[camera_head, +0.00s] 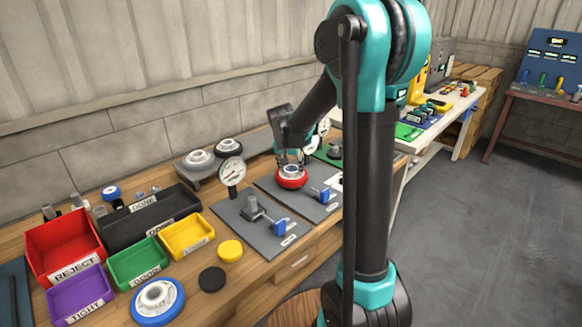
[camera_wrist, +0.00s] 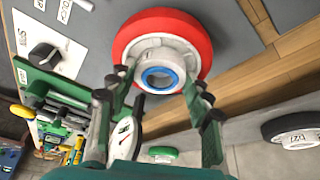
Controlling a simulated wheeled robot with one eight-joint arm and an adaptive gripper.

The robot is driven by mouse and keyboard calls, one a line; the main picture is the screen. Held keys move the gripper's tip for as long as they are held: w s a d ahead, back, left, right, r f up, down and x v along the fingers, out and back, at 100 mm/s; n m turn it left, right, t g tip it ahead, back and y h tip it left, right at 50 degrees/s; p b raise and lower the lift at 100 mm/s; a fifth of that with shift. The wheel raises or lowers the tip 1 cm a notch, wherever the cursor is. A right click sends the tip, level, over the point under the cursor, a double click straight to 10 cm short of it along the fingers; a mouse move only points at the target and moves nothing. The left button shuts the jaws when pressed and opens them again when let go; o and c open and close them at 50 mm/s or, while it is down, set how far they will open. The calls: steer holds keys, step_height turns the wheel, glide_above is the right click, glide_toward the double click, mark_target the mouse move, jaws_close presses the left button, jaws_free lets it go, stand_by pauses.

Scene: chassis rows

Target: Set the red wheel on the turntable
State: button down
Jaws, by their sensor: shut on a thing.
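The red wheel (camera_head: 291,180), with a red rim and pale hub, is over the grey plate (camera_head: 315,210) at mid-bench. I cannot tell whether it touches the plate. My gripper (camera_head: 291,158) is above the wheel, shut on its hub. In the wrist view, the fingers (camera_wrist: 158,79) stand on both sides of the pale hub with its blue ring, and the red rim (camera_wrist: 195,25) lies beyond them. I cannot make out with certainty which thing is the turntable. A dial gauge (camera_head: 232,172) stands left of the wheel.
A second grey plate with a blue-handled clamp (camera_head: 254,210) lies in front. Red (camera_head: 60,245), black (camera_head: 150,218), purple (camera_head: 80,297), green (camera_head: 138,265) and yellow (camera_head: 186,236) bins are at left. A blue wheel (camera_head: 157,301) lies near the front edge. Dark-rimmed wheels (camera_head: 200,158) stand at the back.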

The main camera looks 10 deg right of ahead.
steer(key=c, duration=0.6)
jaws_free()
steer(key=v, duration=1.2)
